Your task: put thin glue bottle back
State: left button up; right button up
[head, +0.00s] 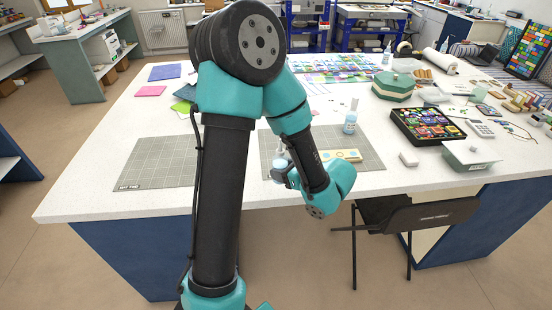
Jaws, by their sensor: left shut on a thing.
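My left gripper (289,177) is shut on a small pale blue bottle with a white nozzle, which I take to be the thin glue bottle (279,168). The bottle looks upright over the left part of the right-hand grey cutting mat (365,162). I cannot tell whether its base touches the mat. My arm hides part of the mat and the worktop to its left. My right gripper is not in view.
A pale strip with coloured circles (340,155) lies on the right-hand mat. Another grey mat (155,162) lies bare at the left. A black tray of coloured glass (427,126), a green-lidded box (393,86) and a grey-green box (471,154) stand at the right.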

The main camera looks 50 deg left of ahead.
pick_arm(q)
jog(key=shift+w, duration=0.1)
jog(key=w+a, duration=0.3)
jog(key=w+a+f, duration=0.1)
jog(key=w+a, duration=0.2)
jog(key=a, duration=0.1)
jog(key=w+a, duration=0.4)
jog(key=shift+a+f, duration=0.1)
jog(key=shift+f, duration=0.1)
jog(key=shift+w, duration=0.1)
jog(key=shift+w+a, duration=0.15)
jog(key=shift+a, duration=0.1)
jog(key=shift+w+f, duration=0.1)
jog(key=shift+f, duration=1.7)
jog(key=shift+f, duration=0.1)
jog(key=o, duration=0.6)
